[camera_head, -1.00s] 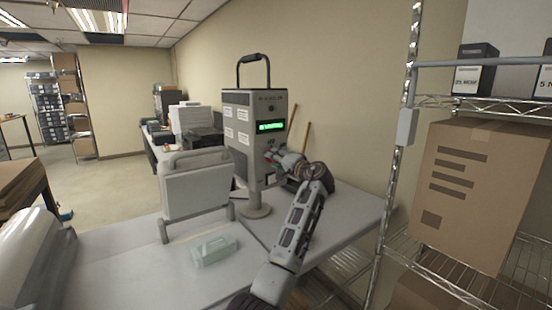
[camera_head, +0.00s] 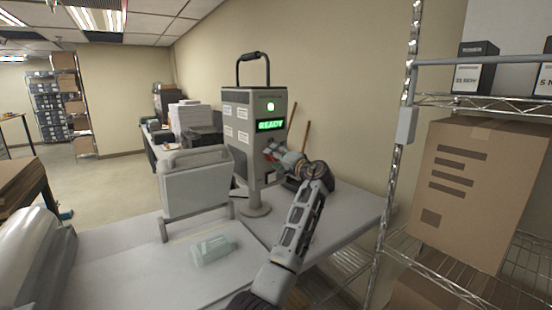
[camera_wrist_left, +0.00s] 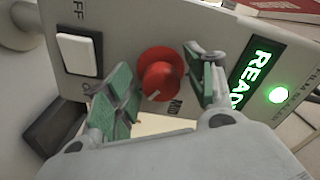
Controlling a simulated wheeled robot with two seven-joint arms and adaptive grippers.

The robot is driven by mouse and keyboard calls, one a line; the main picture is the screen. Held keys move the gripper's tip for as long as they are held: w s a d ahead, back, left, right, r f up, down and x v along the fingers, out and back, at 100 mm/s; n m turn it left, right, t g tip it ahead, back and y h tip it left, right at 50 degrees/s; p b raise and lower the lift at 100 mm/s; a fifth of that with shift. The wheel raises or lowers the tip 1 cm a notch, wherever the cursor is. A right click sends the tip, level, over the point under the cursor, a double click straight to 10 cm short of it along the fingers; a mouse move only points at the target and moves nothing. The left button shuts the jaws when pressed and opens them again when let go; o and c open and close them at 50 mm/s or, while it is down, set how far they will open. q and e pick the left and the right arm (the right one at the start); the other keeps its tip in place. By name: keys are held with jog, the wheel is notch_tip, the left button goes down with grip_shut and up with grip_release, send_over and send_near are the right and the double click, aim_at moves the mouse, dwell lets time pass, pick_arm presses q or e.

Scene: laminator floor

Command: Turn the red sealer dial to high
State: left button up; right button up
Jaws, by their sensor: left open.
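The sealer (camera_head: 238,125) is a tall grey box with a top handle, standing on a round foot. Its display (camera_head: 270,125) reads READY, and a green lamp (camera_head: 270,106) is lit. The red dial (camera_wrist_left: 160,74) shows in the left wrist view, with a white pointer mark at its lower edge, near a label that seems to read MID. My left gripper (camera_wrist_left: 165,80) is open, with green-padded fingers on either side of the dial; contact cannot be told. In the head view my left gripper (camera_head: 273,153) is at the sealer's front and largely hides the dial. My right gripper is not in view.
A white rocker switch (camera_wrist_left: 78,54) marked OFF sits beside the dial. A grey panel-like unit (camera_head: 195,185) and a clear pale item (camera_head: 213,250) are on the table (camera_head: 140,262). A wire shelf (camera_head: 395,170) with a cardboard box (camera_head: 480,195) stands right.

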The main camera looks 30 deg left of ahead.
pick_arm(q)
jog(key=v, duration=1.1)
jog(key=shift+d, duration=0.35)
